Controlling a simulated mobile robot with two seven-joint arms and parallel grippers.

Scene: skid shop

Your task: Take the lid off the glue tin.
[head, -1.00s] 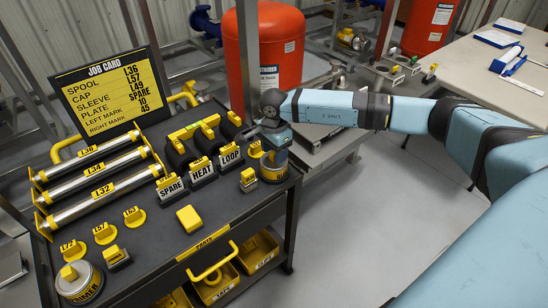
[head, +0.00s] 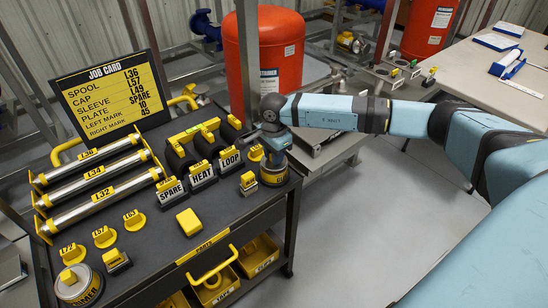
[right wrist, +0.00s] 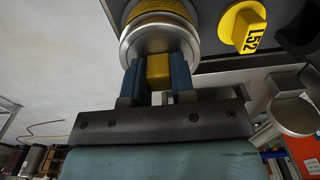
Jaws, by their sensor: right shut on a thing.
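The glue tin (head: 273,176) is a small round tin with a yellow band, upright at the right edge of the dark cart top. My right gripper (head: 270,141) points down over it and hides most of its top. In the right wrist view the tin (right wrist: 160,8) shows its silver lid (right wrist: 158,36) with a yellow block knob (right wrist: 158,70). My right gripper (right wrist: 158,82) is shut on that knob, a blue finger on each side. I see no clear gap between lid and tin. My left gripper is not in view.
A yellow cap marked L52 (right wrist: 243,27) stands close beside the tin. SPARE (head: 171,190), HEAT (head: 202,174) and LOOP (head: 230,160) tags stand left of it. A primer tin (head: 78,290) is at the near left. A red tank (head: 264,60) rises behind the cart.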

